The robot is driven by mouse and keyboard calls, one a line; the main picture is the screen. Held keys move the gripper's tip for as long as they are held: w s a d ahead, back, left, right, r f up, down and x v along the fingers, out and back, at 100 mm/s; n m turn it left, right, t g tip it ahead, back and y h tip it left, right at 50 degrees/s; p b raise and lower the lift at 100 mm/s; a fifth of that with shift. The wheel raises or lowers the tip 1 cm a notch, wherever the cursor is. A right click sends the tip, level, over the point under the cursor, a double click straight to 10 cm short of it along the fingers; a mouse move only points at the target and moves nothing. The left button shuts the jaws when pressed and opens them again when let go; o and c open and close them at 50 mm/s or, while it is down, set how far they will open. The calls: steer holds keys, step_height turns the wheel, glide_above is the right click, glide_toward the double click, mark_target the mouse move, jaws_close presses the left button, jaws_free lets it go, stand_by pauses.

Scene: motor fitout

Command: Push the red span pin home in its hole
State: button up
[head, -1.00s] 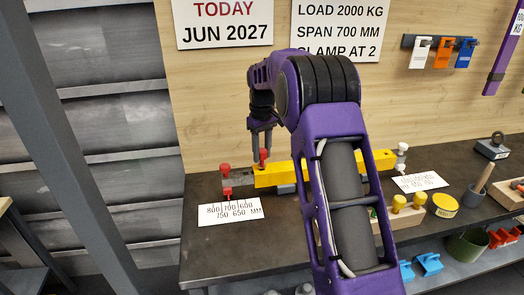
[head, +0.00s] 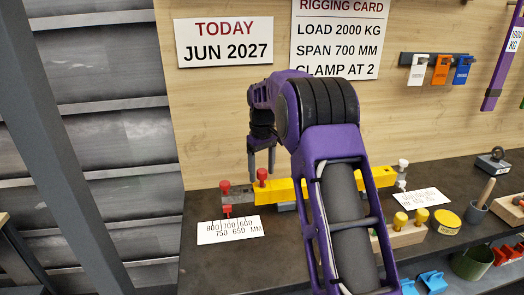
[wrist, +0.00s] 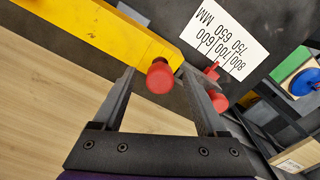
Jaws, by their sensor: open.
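The red span pin (head: 262,176) stands upright at the left end of the yellow beam (head: 287,191), its head above the beam top. In the wrist view the pin (wrist: 160,78) shows its round head between my fingertips, with a gap on each side. How deep its shank sits is hidden. My gripper (head: 261,175) points down at the pin; it is open in the wrist view (wrist: 159,74) and holds nothing.
A second red knob (head: 225,187) stands on the grey bar left of the pin, close to one finger. A red pointer (head: 227,210) sits above the white scale card (head: 230,230). Yellow-topped pegs (head: 401,221) stand in a wooden block to the right.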

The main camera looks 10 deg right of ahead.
step_height(320, 180, up, 17)
steer(key=p, duration=0.3)
steer(key=shift+d+f, duration=0.1)
